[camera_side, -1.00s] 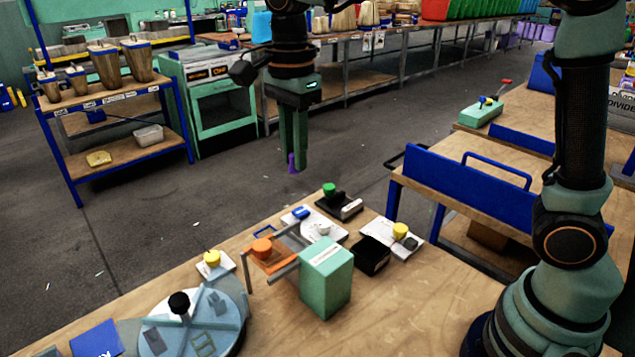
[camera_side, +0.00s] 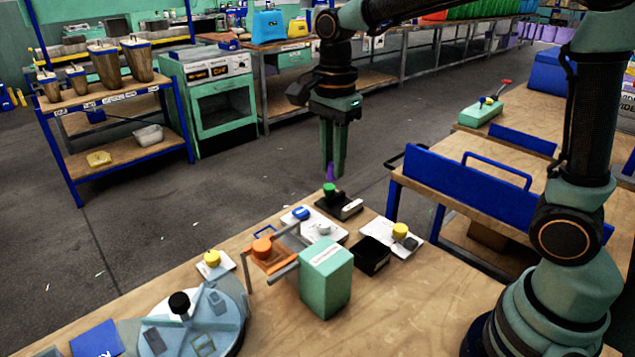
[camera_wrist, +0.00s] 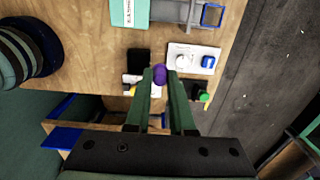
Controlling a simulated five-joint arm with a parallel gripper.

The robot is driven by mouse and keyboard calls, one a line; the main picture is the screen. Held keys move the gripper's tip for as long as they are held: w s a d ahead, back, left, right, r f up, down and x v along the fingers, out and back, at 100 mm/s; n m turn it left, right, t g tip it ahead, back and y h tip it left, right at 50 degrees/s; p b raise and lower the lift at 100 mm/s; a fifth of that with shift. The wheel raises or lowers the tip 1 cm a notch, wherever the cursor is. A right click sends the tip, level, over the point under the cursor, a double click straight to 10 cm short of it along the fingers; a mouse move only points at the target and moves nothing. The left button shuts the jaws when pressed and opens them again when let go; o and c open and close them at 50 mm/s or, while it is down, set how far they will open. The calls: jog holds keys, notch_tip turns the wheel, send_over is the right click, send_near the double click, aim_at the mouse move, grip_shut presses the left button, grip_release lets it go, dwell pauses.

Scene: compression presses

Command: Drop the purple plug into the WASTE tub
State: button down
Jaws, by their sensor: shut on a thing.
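The purple plug (camera_side: 330,171) is held at the fingertips of my gripper (camera_side: 334,165), which points down in the side view. In the wrist view the purple plug (camera_wrist: 159,74) sits at the ends of the green fingers. My gripper is shut on it, and the plug is in the air, behind the bench's far edge in the side picture. A small black open-topped tub (camera_side: 371,256) stands on the bench, right of the green box; it also shows as a dark square in the wrist view (camera_wrist: 138,61). I cannot read WASTE on it.
A green box (camera_side: 326,277) stands left of the black tub. A black fixture with a green knob (camera_side: 330,189) is below the gripper in the picture. White plates carry a blue piece (camera_side: 301,213) and a yellow knob (camera_side: 400,231). The bench's front right is clear.

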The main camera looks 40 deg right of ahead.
jog(key=s+d+f, duration=0.2)
jog(key=d+f, duration=0.2)
jog(key=f, duration=0.2)
jog(key=s+d+f, duration=0.3)
jog(key=d+f, duration=0.1)
jog(key=f, duration=0.3)
jog(key=shift+s+f, duration=0.15)
jog(key=shift+s, duration=0.1)
jog(key=shift+d, duration=0.1)
jog(key=c, duration=0.7)
grip_release()
notch_tip(320, 180, up, 12)
